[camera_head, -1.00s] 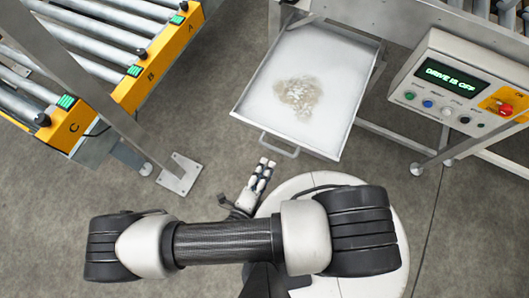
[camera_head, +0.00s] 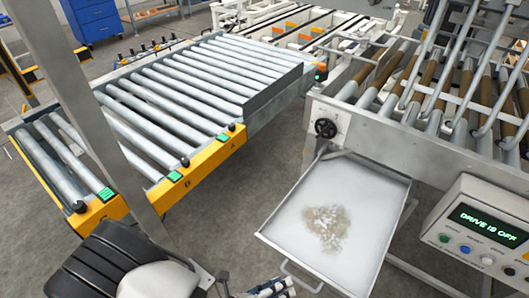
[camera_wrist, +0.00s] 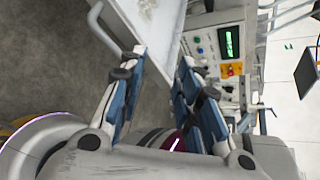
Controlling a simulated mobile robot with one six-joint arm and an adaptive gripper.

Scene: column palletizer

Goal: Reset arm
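My gripper (camera_wrist: 160,78) shows in the wrist view with its two blue-padded fingers spread apart and nothing between them. In the head view only a bit of my gripper (camera_head: 270,288) shows at the bottom edge, beside the tray's handle; most of my arm is cut off by the frame. In the wrist view my gripper points toward the tray and the control panel.
A white pull-out tray (camera_head: 285,228) with a pale crumbly heap (camera_head: 326,229) hangs under the right conveyor. The control panel (camera_head: 462,215) reads "DRIVE IS OFF". A roller conveyor (camera_head: 225,148) with a yellow edge lies left. A grey post (camera_head: 85,100) stands near my arm.

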